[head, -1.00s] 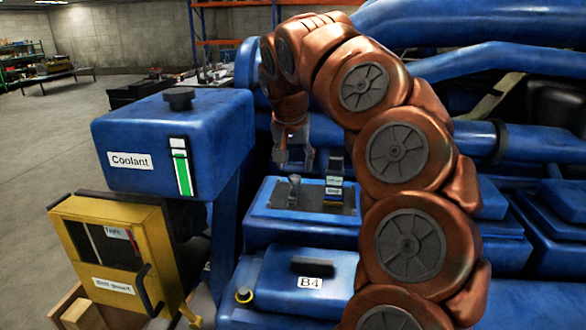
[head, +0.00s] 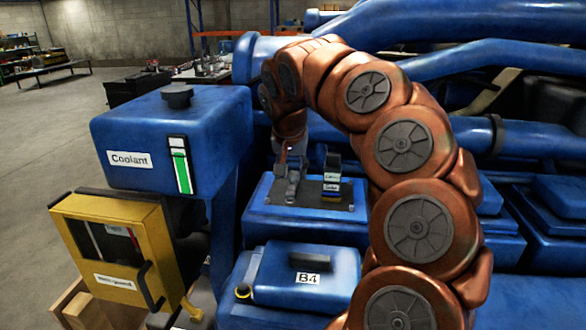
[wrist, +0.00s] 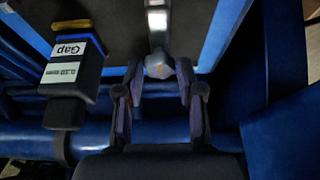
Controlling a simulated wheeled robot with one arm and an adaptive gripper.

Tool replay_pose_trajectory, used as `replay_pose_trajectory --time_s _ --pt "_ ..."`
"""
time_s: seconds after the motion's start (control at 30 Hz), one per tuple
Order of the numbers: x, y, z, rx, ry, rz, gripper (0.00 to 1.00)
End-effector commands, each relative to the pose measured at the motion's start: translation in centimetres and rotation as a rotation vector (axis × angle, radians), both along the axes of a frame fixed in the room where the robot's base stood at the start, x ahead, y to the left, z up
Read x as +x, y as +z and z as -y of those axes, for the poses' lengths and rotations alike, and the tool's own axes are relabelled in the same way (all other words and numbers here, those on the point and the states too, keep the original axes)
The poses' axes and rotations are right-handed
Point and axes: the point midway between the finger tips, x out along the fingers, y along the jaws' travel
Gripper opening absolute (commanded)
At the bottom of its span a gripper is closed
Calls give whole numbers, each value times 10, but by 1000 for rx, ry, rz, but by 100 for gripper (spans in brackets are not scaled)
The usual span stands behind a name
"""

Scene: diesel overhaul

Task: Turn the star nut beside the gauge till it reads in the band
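The small grey star nut (head: 293,190) stands on a dark plate on top of a blue engine cover. The gauge block (head: 332,182), with a white label, stands just right of it. In the wrist view the nut (wrist: 159,66) lies between my fingertips, and the gauge block (wrist: 72,68) reads "Gap" at the left. My gripper (head: 291,166) is over the nut with its fingers pointing down. In the wrist view my gripper (wrist: 158,75) is open, a finger on each side of the nut. I cannot tell whether they touch it. The gauge's reading is not legible.
A blue coolant tank (head: 135,125) stands left of the nut. A yellow belt guard box (head: 118,245) is below it. A blue cover marked B4 (head: 300,272) sits in front. Large blue pipes (head: 450,75) run behind my arm. Open floor lies at the far left.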

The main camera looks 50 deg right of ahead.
Motion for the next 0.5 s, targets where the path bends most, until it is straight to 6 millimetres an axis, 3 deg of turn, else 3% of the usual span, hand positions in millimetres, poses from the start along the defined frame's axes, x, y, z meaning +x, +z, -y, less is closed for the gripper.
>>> replay_pose_trajectory --time_s 0.03,0.3,0.5 --pt "0 0 0 0 0 0 30" --pt "0 0 0 0 0 0 1" --pt "0 -1 0 0 2 0 0"
